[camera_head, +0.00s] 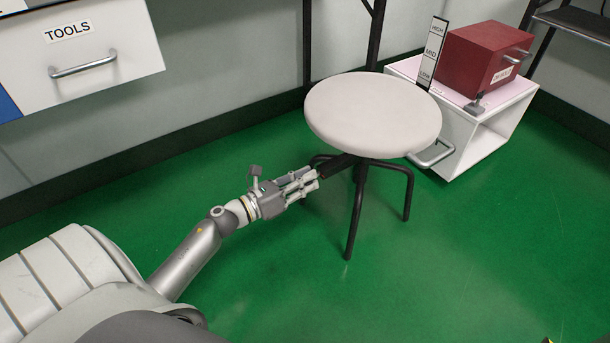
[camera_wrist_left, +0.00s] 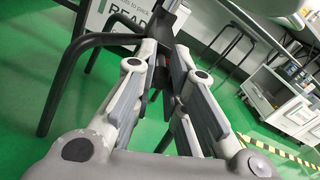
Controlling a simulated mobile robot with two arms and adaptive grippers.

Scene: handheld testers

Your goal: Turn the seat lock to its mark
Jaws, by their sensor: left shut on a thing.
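A round stool with a pale seat (camera_head: 372,113) and dark legs stands on the green floor. A dark lever, the seat lock (camera_head: 341,164), sticks out to the left from under the seat. My left gripper (camera_head: 314,181) reaches in from the left below the seat rim and is shut on the outer end of this lever. In the left wrist view the fingers of the gripper (camera_wrist_left: 165,65) close in around a dark part, which they mostly hide. A dark stool leg (camera_wrist_left: 62,82) shows beside them. I cannot make out the lock's mark. My right gripper is not in view.
A white drawer labelled TOOLS (camera_head: 82,50) is at the upper left. The floor in front of the stool is clear.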

